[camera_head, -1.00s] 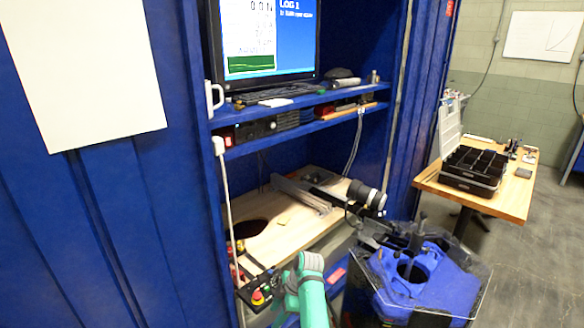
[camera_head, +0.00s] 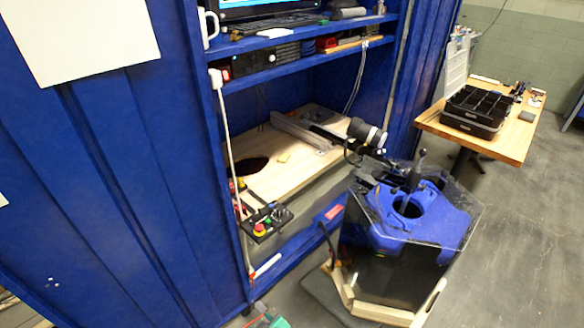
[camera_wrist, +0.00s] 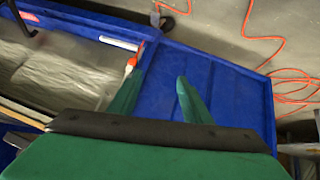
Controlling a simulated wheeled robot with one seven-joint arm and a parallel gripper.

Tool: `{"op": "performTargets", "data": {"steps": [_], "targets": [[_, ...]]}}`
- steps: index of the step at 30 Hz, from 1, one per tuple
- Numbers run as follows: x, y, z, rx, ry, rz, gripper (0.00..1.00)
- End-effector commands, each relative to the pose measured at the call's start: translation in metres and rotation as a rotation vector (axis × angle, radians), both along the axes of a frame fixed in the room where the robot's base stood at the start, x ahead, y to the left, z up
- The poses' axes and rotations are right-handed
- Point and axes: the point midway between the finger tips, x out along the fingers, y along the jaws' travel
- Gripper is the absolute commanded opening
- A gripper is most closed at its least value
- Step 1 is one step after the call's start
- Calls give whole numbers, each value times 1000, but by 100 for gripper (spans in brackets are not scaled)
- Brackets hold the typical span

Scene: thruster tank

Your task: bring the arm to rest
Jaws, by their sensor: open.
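My gripper (camera_wrist: 158,98) shows in the wrist view, with two green fingers apart and nothing between them. Below and beyond the fingers is a blue panel (camera_wrist: 230,90). In the head view only a small green part of my arm shows at the bottom edge, and the fingers cannot be made out there.
A blue cabinet (camera_head: 110,190) holds a wooden shelf (camera_head: 290,165) and a control box (camera_head: 265,223) with a red button. A clear tank with a blue top (camera_head: 430,225) stands to its right. A wooden table (camera_head: 515,140) carries a black case (camera_head: 474,112). Orange cable (camera_wrist: 285,75) lies on the floor.

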Motion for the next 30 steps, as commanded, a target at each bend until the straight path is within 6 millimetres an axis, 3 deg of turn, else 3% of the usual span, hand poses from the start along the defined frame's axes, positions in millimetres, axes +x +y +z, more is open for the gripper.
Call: {"op": "performTargets", "data": {"steps": [1,8,14,23,30], "targets": [[-20,-2,-3,13,-9,-41,44],[-87,-18,9,76,-82,-230,44],[-145,-37,36,131,-157,-373,44],[-227,-69,106,219,-286,-542,44],[-283,-91,184,301,-399,-628,44]]}}
